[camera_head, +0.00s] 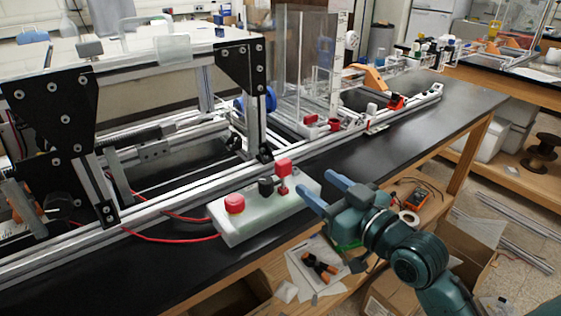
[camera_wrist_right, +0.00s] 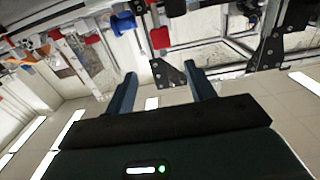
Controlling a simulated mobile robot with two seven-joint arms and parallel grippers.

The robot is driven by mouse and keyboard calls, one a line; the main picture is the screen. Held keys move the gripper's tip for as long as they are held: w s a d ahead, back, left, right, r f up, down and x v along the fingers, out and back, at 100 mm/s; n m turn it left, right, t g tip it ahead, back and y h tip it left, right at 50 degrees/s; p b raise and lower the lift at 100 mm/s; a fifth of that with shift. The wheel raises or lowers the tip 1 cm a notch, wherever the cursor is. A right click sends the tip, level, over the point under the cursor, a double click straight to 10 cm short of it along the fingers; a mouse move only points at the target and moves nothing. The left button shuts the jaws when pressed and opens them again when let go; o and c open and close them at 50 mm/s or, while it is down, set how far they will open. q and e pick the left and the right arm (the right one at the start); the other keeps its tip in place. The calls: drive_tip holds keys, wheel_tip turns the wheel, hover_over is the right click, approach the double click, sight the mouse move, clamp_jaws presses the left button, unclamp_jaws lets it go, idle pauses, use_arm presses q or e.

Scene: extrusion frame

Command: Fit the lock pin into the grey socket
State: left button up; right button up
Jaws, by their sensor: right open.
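A red block-headed piece (camera_head: 284,167) stands upright on the right part of a pale control box (camera_head: 246,222); it looks like the lock pin, but I cannot be sure. A small black piece (camera_head: 267,187) stands just left of it. I cannot pick out the grey socket with certainty. My right gripper (camera_head: 322,188) is open and empty, to the right of the red piece and apart from it, its fingers pointing left. In the right wrist view, which is upside down, the open fingers (camera_wrist_right: 160,70) have a red block (camera_wrist_right: 159,38) ahead between them. My left gripper is out of view.
A red push button (camera_head: 234,203) sits on the box's left end, with red cables beside it. The aluminium extrusion frame with black plates (camera_head: 52,105) stands behind on the black bench (camera_head: 410,135). Bench surface is free at the right. A lower shelf holds tools (camera_head: 320,266).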

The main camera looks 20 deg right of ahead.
sight(287, 164)
drive_tip(key=x, duration=0.6)
drive_tip(key=p+x, duration=0.1)
drive_tip(key=x, duration=0.6)
drive_tip(key=shift+s+a+f+p, duration=0.1)
drive_tip(key=shift+a+f+p, duration=0.1)
drive_tip(key=shift+p, duration=0.1)
drive_tip(key=c, duration=1.1)
